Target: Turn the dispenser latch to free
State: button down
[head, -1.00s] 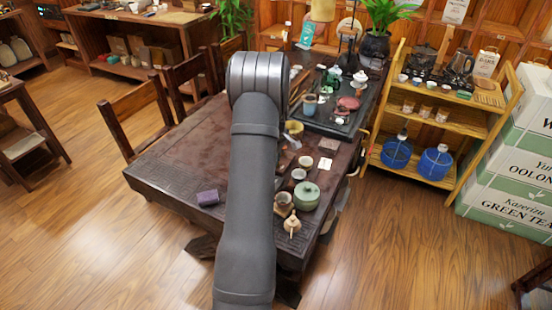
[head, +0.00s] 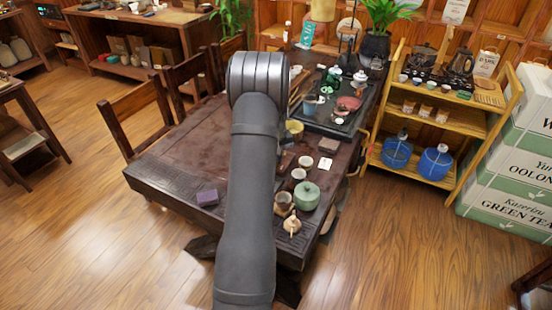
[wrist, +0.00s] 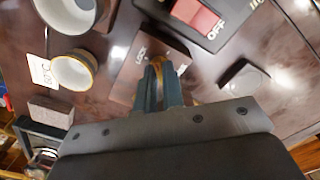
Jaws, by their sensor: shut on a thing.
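A brown panel (wrist: 132,68) marked LOCK lies ahead of my gripper (wrist: 160,84) in the wrist view. The two dark fingers are closed together over the panel's middle. No free mark can be read. In the head view my arm hides the gripper and the latch.
A black box with a red OFF switch (wrist: 197,14) stands just beyond the panel. A tan cup (wrist: 74,71) and a larger white bowl (wrist: 70,12) are to the left. A dark tile (wrist: 244,76) lies right. A green lidded pot (head: 306,195) stands on the table (head: 165,185).

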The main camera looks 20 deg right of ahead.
jog(key=m, duration=0.4)
jog(key=shift+m, duration=0.3)
jog(key=m, duration=0.4)
jog(key=shift+r, duration=0.1)
jog(key=shift+w+m, duration=0.1)
jog(key=shift+m, duration=0.2)
jog(key=c, duration=1.5)
grip_release()
jog(key=shift+c, duration=0.2)
notch_tip(320, 180, up, 17)
jog(key=shift+r, duration=0.2)
